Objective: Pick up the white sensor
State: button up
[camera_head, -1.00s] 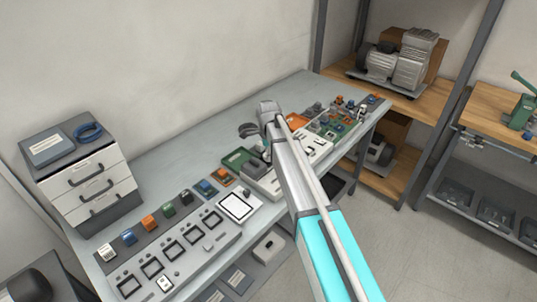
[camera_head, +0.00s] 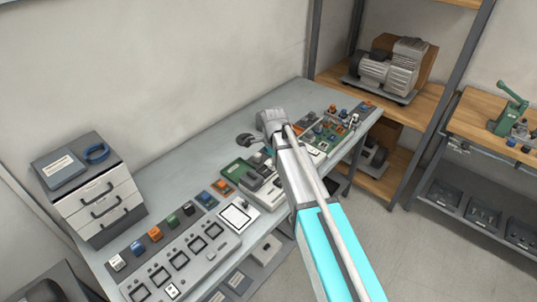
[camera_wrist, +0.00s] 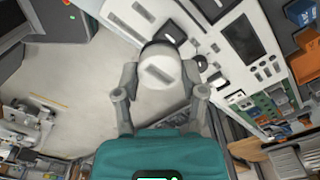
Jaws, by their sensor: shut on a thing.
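A white round sensor (camera_wrist: 158,72) with a pale strip across its face and a dark edge shows in the wrist view. My gripper (camera_wrist: 160,78) has one finger on each side of it and is shut on it. The sensor appears above a pale, blurred surface.
A grey panel (camera_head: 187,262) with square frames and a row of coloured blocks lie at the front left of the bench. A drawer unit (camera_head: 90,195) stands at the left. A compressor (camera_head: 392,72) sits on the right shelf. The bench's back strip is clear.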

jog(key=s+d+r+p, duration=0.2)
jog(key=s, duration=0.3)
jog(key=shift+d+r, duration=0.2)
jog(key=shift+r, duration=0.05)
